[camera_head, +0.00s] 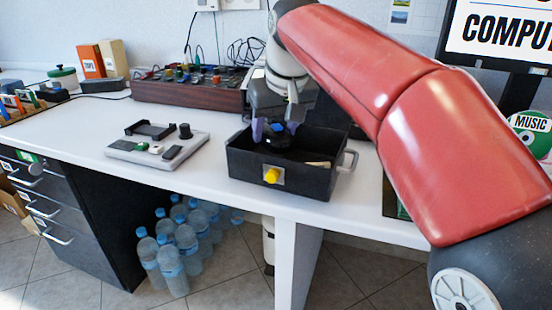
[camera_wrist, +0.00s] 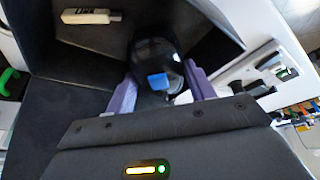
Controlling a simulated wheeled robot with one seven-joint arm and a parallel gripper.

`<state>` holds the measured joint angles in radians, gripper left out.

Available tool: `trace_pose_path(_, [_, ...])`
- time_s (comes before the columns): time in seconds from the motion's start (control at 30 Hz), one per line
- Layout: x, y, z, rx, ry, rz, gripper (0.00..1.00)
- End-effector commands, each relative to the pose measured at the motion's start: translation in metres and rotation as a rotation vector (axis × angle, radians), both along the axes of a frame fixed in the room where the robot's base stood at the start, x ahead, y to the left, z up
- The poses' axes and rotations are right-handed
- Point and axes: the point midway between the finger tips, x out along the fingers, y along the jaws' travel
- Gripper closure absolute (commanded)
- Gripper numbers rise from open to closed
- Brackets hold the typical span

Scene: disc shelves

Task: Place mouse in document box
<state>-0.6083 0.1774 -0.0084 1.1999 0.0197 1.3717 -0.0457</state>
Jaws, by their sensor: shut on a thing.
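The document box is an open black box (camera_head: 318,184) with a yellow knob on its front, on the white table in the head view. Its dark inner wall and floor fill much of the wrist view (camera_wrist: 70,80). My gripper (camera_head: 275,130) is over the box opening, pointing down. Its purple fingers (camera_wrist: 158,92) are shut on the mouse (camera_wrist: 155,55), a dark rounded thing with a blue patch. The mouse (camera_head: 277,139) is at or just inside the box's opening. I cannot tell whether it touches the floor of the box.
A white stick-like item (camera_wrist: 88,16) lies inside the box. A grey device with a black cradle (camera_head: 158,143) is left of the box on the table (camera_head: 70,130). A wooden-sided control panel (camera_head: 190,90) stands behind. Water bottles (camera_head: 172,265) stand on the floor below.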

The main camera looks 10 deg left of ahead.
Motion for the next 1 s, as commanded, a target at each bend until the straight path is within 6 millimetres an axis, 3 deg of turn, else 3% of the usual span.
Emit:
trace_pose_path(0.4, [0.000,-0.001,-0.046,0.000,0.000,-0.001,0.70])
trace_pose_path(0.8, [0.000,-0.001,-0.050,0.000,0.000,-0.001,0.70])
trace_pose_path(0.83, [0.000,0.000,-0.049,0.000,0.000,-0.001,0.42])
trace_pose_path(1.0, [0.000,0.000,-0.049,0.000,0.000,-0.001,0.24])
